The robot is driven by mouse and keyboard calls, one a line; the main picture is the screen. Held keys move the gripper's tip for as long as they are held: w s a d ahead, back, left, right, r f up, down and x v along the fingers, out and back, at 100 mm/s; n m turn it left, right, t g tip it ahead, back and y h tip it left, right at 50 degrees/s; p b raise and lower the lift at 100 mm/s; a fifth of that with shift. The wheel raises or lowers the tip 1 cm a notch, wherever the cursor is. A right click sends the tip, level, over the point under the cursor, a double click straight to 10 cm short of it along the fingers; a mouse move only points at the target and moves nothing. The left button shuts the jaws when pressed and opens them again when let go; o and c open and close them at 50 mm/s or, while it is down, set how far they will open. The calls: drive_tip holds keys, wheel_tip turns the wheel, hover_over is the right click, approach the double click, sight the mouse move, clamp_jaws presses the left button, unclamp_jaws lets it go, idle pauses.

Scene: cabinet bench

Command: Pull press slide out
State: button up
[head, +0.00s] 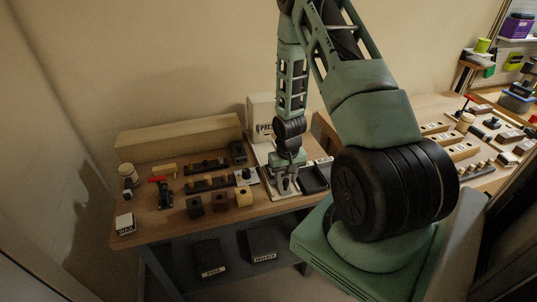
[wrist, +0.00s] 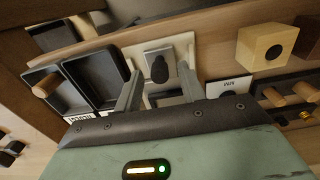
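The press is a pale upright box (head: 260,118) marked "PRESS" at the back of the left bench in the head view. A pale base plate reaches forward from it. In the wrist view, a grey slide plate with a black knob (wrist: 159,68) sits on a pale frame (wrist: 187,48). My gripper (wrist: 158,74) is open, with one finger on each side of the knob and visible gaps to it. In the head view my gripper (head: 286,184) is low over the front of the press base and hides most of the slide.
Black trays (wrist: 92,78) lie beside the press, one with a wooden peg. A wooden block with a dark hole (wrist: 266,46) is on the other side. In the head view, several blocks (head: 219,201) and racks crowd the bench to the left; its front edge is close.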

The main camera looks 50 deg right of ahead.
drive_tip(key=shift+r+p, duration=2.5)
drive_tip(key=shift+r, duration=0.9)
drive_tip(key=w+a+r+n+b, duration=0.15)
drive_tip(key=a+r, duration=0.25)
drive_tip(key=a, duration=0.4)
drive_tip(key=w+a+r+n+b, duration=0.1)
drive_tip(key=a+r+n+b, duration=0.2)
drive_tip(key=a, duration=0.5)
drive_tip(key=w+a+r+n, duration=0.1)
drive_tip(key=a+r+n, duration=0.3)
drive_tip(key=a, duration=0.5)
drive_tip(key=s+a+r+n+b, duration=0.2)
drive_tip(key=s+a+r, duration=0.2)
drive_tip(key=s+a, duration=0.3)
drive_tip(key=s+a+r+n+b, duration=0.1)
drive_tip(key=s+a+r+n, duration=0.2)
drive_tip(key=s+a, duration=0.4)
drive_tip(key=s+r, duration=0.1)
drive_tip(key=s, duration=0.2)
drive_tip(key=shift+s+r+n+y+b, duration=0.2)
drive_tip(key=shift+s+n+y+b, duration=0.1)
drive_tip(key=shift+s+n+b, duration=0.1)
